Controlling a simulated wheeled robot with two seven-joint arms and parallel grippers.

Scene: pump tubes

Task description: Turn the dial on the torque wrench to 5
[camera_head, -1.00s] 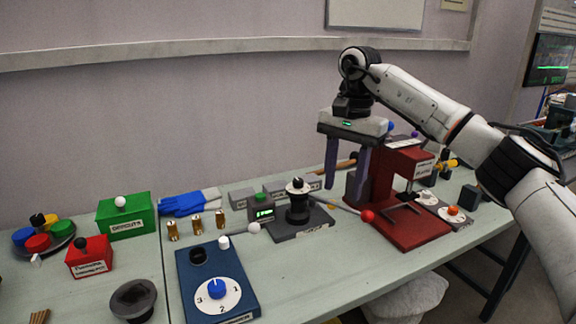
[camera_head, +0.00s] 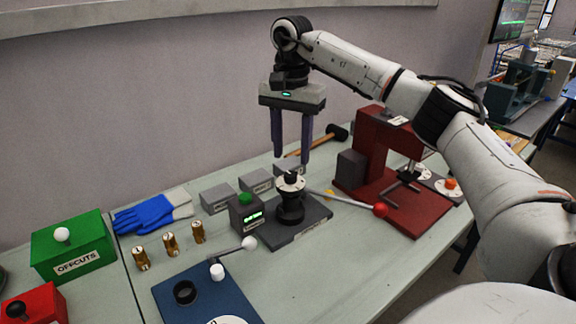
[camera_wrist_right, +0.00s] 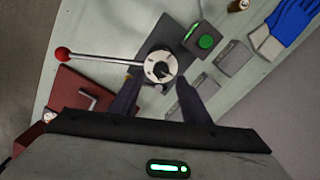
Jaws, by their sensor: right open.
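A white round dial with a black knob (camera_head: 291,182) tops a black post on a dark grey base (camera_head: 318,212). A long silver lever (camera_head: 345,199) with a red ball end reaches right from it, as the torque wrench. The dial (camera_wrist_right: 159,66) and lever (camera_wrist_right: 105,58) also show in the right wrist view; the dial's marks are too small to read. My right gripper (camera_head: 292,158) is open and points down, its fingertips just above the dial. In the right wrist view the two fingers (camera_wrist_right: 157,82) stand apart near the dial, with nothing between them held. My left gripper is not in view.
A small box with a green button (camera_head: 245,198) and lit display stands close left of the dial. Grey blocks (camera_head: 217,198) are behind it, a red press (camera_head: 372,150) to the right. Brass pieces (camera_head: 170,243) and a blue unit (camera_head: 172,300) lie left and in front.

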